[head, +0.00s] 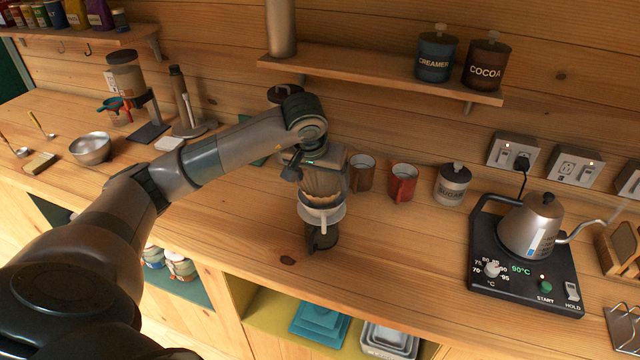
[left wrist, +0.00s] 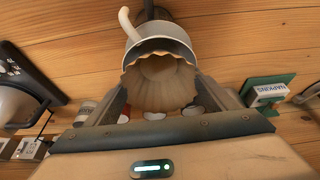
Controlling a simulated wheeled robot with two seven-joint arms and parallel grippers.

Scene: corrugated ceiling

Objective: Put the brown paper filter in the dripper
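The brown paper filter (head: 323,183) is a fluted cup, open end up, at the mouth of the white dripper (head: 322,213). The dripper sits on a dark server (head: 321,238) on the counter. My left gripper (head: 322,168) is above the dripper, with its fingers on either side of the filter. In the left wrist view, the filter (left wrist: 160,82) spans the gap between the fingers, touching both, and its wavy rim overlaps the dripper (left wrist: 158,36). The filter's lower end is hidden, so I cannot tell how deep it sits. My right gripper is out of view.
A brown mug (head: 362,174), a red mug (head: 403,184) and a sugar jar (head: 453,185) stand right of the dripper. A kettle (head: 532,226) stands on its heater further right. A shelf (head: 380,78) hangs behind. The counter in front of the dripper is clear.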

